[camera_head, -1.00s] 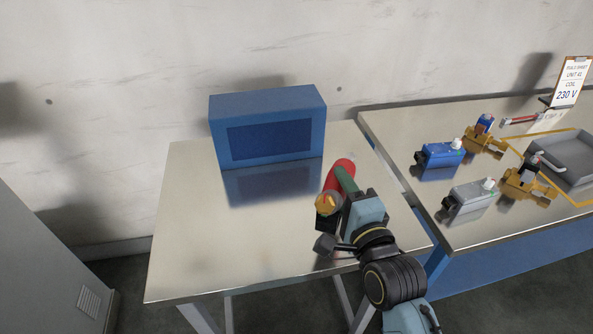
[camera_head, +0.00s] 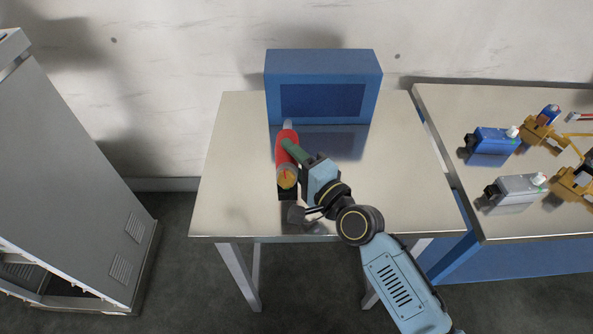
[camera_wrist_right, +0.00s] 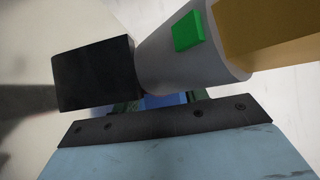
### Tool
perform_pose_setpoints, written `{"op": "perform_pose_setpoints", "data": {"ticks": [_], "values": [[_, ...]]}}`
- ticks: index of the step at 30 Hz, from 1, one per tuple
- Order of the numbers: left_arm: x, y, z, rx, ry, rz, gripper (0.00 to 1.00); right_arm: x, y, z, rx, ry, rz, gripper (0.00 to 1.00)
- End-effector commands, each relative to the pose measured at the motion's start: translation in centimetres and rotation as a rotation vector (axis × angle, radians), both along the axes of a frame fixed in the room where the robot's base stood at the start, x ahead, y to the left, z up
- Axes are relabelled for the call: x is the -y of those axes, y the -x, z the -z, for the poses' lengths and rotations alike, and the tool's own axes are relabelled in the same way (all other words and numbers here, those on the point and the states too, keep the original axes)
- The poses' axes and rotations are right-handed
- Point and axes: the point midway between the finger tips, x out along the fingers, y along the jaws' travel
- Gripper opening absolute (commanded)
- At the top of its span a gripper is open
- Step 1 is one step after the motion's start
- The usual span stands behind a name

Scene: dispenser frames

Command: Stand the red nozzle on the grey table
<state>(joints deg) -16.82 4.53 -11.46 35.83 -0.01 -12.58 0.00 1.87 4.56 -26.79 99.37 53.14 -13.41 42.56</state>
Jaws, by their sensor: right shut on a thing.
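The red nozzle (camera_head: 285,146) is over the grey table (camera_head: 390,185), in front of a blue box. It has a pale tip at the far end, a round end with a gold centre at the near end, and a dark block below that end. My right gripper (camera_head: 298,153), with green fingers, is shut on the nozzle from the right. I cannot tell whether it touches the table. The right wrist view shows a grey round body (camera_wrist_right: 170,62) with a green square, a black block and an orange part close by. My left gripper is out of view.
The blue box (camera_head: 322,62) stands at the table's back. A second table (camera_head: 430,105) on the right holds a blue unit (camera_head: 493,140), a grey unit (camera_head: 515,188) and orange brackets (camera_head: 540,134). A grey cabinet (camera_head: 70,170) stands left. The table's left and right parts are clear.

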Motion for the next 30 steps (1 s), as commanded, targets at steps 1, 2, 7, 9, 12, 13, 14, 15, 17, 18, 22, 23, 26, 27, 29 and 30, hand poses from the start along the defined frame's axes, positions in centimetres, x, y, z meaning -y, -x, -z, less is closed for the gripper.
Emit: {"op": "perform_pose_setpoints", "data": {"ticks": [1, 2, 7, 9, 12, 13, 14, 15, 17, 18, 22, 23, 26, 27, 29, 30], "values": [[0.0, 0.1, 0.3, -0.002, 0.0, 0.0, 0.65, 0.0, -0.1, 0.2, 0.006, -0.002, 0.0, 0.0], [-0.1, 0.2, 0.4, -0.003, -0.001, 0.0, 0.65, 0.0, -0.1, 0.3, 0.006, -0.002, 0.001, 0.0], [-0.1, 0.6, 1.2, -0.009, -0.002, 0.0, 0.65, 0.0, -0.1, 1.9, 0.004, -0.002, 0.001, 0.0], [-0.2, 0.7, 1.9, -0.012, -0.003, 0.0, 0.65, 0.0, -0.1, 3.1, 0.004, -0.001, 0.0, 0.0], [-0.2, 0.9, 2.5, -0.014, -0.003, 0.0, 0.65, 0.0, -0.1, 4.1, 0.005, -0.001, 0.001, 0.0], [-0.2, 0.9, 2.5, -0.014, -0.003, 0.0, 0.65, 0.0, -0.1, 4.2, 0.005, -0.003, 0.002, 0.0], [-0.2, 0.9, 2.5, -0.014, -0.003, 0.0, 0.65, 0.0, -0.1, 4.1, 0.005, -0.003, 0.002, 0.0], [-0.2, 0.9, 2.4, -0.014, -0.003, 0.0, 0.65, 0.0, -0.1, 4.0, 0.006, -0.004, 0.002, 0.0], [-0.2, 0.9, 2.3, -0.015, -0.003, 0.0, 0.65, 0.0, -0.1, 3.9, 0.006, -0.004, 0.003, 0.0], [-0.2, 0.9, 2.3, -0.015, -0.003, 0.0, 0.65, 0.0, -0.1, 3.9, 0.006, -0.004, 0.003, 0.0], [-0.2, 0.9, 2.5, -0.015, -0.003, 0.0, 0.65, 0.0, -0.1, 4.1, 0.006, -0.004, 0.002, 0.0], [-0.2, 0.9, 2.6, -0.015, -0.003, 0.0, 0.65, 0.0, -0.1, 4.3, 0.006, -0.004, 0.002, 0.0], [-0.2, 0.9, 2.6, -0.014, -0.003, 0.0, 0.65, 0.0, 0.0, 4.5, 0.0, -0.001, 0.001, 0.51], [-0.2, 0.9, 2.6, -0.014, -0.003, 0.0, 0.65, 0.0, 0.0, 4.5, 0.0, -0.001, 0.001, 0.57], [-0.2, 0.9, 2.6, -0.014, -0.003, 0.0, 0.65, 0.0, 0.0, 4.5, 0.0, -0.001, 0.001, 0.64], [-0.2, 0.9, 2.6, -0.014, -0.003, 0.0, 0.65, 0.0, 0.0, 4.5, 0.0, -0.001, 0.001, 0.65]]}}
